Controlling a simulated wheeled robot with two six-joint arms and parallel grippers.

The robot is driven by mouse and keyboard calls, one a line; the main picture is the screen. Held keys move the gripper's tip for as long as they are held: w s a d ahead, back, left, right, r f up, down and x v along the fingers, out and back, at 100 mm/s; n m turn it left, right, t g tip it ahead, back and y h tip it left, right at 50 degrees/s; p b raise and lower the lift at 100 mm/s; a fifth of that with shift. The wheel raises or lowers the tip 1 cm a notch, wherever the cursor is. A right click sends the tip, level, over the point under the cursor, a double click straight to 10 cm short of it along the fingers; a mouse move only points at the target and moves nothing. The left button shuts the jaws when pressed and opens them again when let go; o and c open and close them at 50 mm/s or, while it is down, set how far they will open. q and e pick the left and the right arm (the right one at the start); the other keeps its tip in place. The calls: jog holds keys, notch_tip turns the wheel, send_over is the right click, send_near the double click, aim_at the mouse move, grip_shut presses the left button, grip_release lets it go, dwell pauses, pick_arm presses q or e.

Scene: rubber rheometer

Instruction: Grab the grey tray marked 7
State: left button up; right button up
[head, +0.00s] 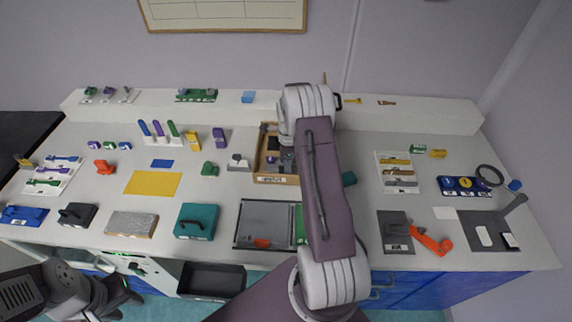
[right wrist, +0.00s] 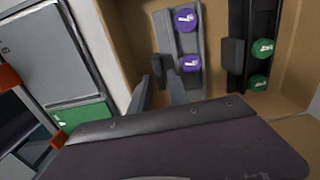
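In the right wrist view a light grey tray (right wrist: 165,35) with two purple discs stands inside a wooden box (right wrist: 135,40). The marks on the discs are too small to read surely. A small block sticks out from the tray's left side. My right gripper (right wrist: 162,92) appears open, with its fingers apart at the near end of the tray, close to that block. I cannot tell whether they touch it. In the head view my right arm hides much of the box (head: 277,180). My left gripper (head: 122,297) is at the lower left, away from the box; its fingers are unclear.
A dark tray (right wrist: 265,30) with green discs stands to the right in the same box. A grey panel with a green patch (right wrist: 82,115) lies left of the box. The teal block (head: 196,221), yellow mat (head: 153,183) and several tools lie around the table.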

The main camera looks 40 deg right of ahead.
notch_tip(320, 180, down, 2)
jog(key=shift+w, duration=0.1)
grip_shut()
dwell(1.4)
